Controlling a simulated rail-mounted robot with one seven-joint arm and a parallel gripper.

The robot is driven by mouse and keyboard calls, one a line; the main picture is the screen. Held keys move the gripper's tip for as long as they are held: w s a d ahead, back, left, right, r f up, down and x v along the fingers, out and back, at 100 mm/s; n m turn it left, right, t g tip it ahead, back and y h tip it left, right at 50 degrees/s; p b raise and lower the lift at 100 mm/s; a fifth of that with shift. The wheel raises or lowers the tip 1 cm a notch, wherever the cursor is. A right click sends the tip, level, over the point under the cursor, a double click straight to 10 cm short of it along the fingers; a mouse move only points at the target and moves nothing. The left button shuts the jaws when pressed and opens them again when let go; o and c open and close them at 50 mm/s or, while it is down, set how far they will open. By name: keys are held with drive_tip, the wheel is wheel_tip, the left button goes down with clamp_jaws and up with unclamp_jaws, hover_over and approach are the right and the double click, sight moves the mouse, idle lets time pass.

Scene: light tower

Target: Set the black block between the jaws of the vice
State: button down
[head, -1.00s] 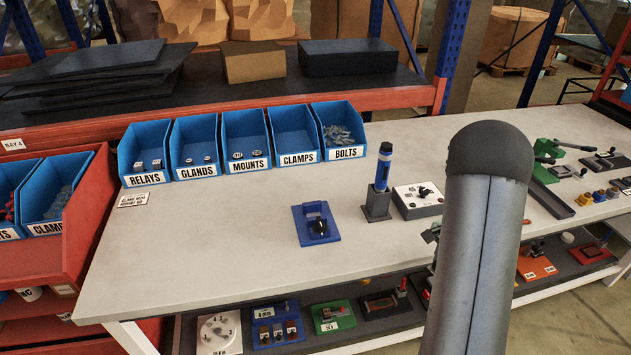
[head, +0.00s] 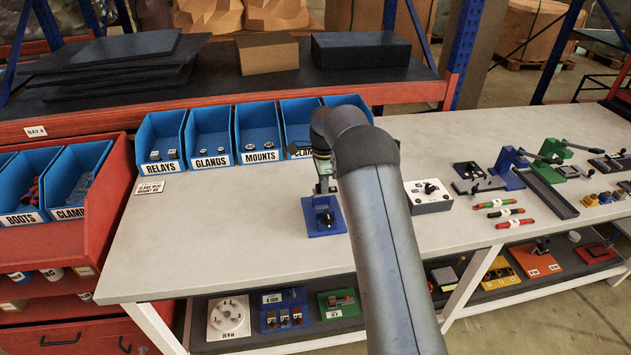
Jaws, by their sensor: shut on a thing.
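The small blue vice-like fixture (head: 323,222) stands on the grey bench, left of my forearm in the head view, with a dark knob at its front. My gripper (head: 325,187) points down at the rear of this fixture, at or just above its jaws. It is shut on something. My arm and the small scale hide most of the held thing, so I cannot make out the black block clearly or tell whether it touches the jaws.
Blue bins (head: 210,140) line the bench's back edge behind my gripper. Lever clamps (head: 520,165) and coloured handles (head: 497,208) lie farther right.

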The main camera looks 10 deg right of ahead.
sight(321, 200)
drive_tip(key=shift+w+a, duration=0.15)
drive_tip(key=shift+a, duration=0.15)
drive_tip(key=shift+f+b, duration=2.25)
drive_tip(key=shift+f, duration=1.5)
